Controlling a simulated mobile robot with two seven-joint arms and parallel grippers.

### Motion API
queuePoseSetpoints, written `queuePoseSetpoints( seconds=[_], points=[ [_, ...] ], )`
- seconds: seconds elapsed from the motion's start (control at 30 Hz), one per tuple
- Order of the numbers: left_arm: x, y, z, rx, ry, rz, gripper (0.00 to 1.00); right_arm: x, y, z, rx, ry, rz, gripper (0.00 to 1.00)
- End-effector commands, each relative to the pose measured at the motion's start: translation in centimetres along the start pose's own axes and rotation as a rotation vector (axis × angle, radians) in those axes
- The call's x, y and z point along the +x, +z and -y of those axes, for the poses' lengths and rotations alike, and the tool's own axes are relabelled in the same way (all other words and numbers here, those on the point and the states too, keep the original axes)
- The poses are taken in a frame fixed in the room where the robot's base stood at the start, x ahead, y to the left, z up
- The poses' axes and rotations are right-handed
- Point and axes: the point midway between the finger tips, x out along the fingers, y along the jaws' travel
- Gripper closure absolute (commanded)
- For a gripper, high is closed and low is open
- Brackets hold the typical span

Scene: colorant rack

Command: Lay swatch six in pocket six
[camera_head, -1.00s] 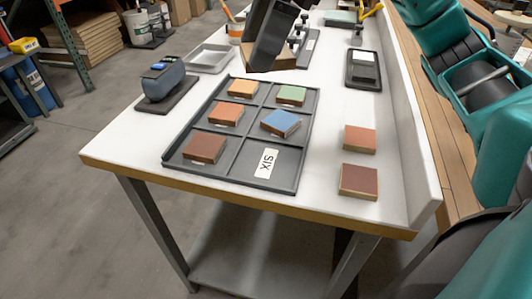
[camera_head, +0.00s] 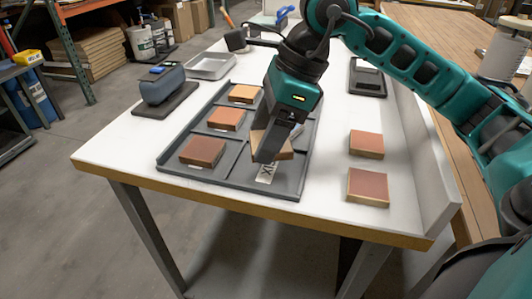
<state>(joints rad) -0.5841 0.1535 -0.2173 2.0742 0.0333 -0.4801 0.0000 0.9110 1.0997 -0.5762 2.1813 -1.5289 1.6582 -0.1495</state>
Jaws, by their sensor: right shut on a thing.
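My right gripper (camera_head: 266,148) is shut on a tan, wood-edged swatch (camera_head: 285,153). It holds the swatch over the right side of the dark tray (camera_head: 226,174), above the front right pocket. The SIX label (camera_head: 266,173) in that pocket is partly covered. I cannot tell whether the swatch touches the tray. Brown (camera_head: 202,151), orange-red (camera_head: 226,118) and orange (camera_head: 244,93) swatches lie in the left pockets. The other right pockets are mostly hidden by my gripper. My left gripper is not in view.
Two reddish-brown swatches (camera_head: 366,144) (camera_head: 368,186) lie on the white table right of the tray. A blue-grey block on a dark base (camera_head: 163,87) and a grey tray (camera_head: 211,66) stand to the left. A raised white edge (camera_head: 425,150) runs along the right.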

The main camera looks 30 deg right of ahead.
Motion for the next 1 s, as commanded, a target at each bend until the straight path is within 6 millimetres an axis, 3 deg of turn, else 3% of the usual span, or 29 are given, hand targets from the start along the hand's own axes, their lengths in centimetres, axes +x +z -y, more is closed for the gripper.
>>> queuePoseSetpoints(
  seconds=[0.23, 0.63, 0.67, 0.7, 0.77, 1.0],
  points=[
    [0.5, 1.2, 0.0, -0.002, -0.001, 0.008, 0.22, 3.5, -1.5, -0.1, 0.001, 0.003, -0.003, 0.62],
    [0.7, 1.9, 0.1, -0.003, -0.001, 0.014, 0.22, 4.0, -1.7, 0.0, -0.001, 0.001, -0.001, 0.62],
    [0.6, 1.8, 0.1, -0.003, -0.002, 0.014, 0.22, 3.9, -1.6, 0.0, -0.001, 0.001, -0.001, 0.31],
    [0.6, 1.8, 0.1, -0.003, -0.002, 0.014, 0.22, 3.8, -1.6, 0.0, -0.001, 0.001, -0.002, 0.27],
    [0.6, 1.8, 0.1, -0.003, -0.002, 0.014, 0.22, 3.8, -1.6, -0.1, -0.001, 0.002, -0.002, 0.22],
    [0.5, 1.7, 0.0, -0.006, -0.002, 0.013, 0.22, 3.8, -1.6, -0.1, -0.001, 0.002, -0.002, 0.22]
  ],
)
